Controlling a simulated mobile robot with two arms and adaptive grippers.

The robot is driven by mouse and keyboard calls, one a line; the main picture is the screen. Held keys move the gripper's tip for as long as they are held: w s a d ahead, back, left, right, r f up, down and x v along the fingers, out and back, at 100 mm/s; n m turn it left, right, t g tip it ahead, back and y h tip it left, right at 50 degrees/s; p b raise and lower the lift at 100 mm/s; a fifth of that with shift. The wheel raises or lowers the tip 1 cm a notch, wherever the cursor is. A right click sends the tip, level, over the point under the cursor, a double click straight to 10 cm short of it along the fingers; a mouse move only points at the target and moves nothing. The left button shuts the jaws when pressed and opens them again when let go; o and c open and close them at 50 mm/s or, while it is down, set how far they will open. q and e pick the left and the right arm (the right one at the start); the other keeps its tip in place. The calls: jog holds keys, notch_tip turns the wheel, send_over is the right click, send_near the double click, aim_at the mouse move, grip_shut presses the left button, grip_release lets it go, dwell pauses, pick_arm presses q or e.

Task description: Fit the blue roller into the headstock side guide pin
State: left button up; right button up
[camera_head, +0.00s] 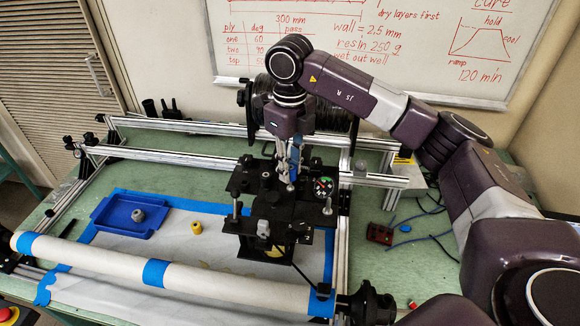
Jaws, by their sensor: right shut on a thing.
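My right gripper (290,178) comes down from above over the black carriage plate (245,180). It is shut on what appears to be the blue roller (294,156), mostly hidden between the fingers. I cannot tell which is on the headstock side. The gripper is behind and between them, and I cannot tell whether it touches the carriage. My left gripper is not in view.
A grey roller (138,215) lies in a blue tray (112,228). A yellow roller (195,227) and another grey roller (263,228) are nearer the carriage. A white tube (100,263) with blue tape crosses the front. Aluminium rails (222,163) run behind. A dark red block (380,234) lies right.

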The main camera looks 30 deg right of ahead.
jog(key=shift+f+b, duration=0.55)
jog(key=shift+f, duration=0.2)
jog(key=o, duration=1)
jog(key=shift+o, duration=0.2)
jog(key=shift+r, duration=0.25)
notch_tip(320, 180, up, 12)
jog(key=shift+f, duration=0.2)
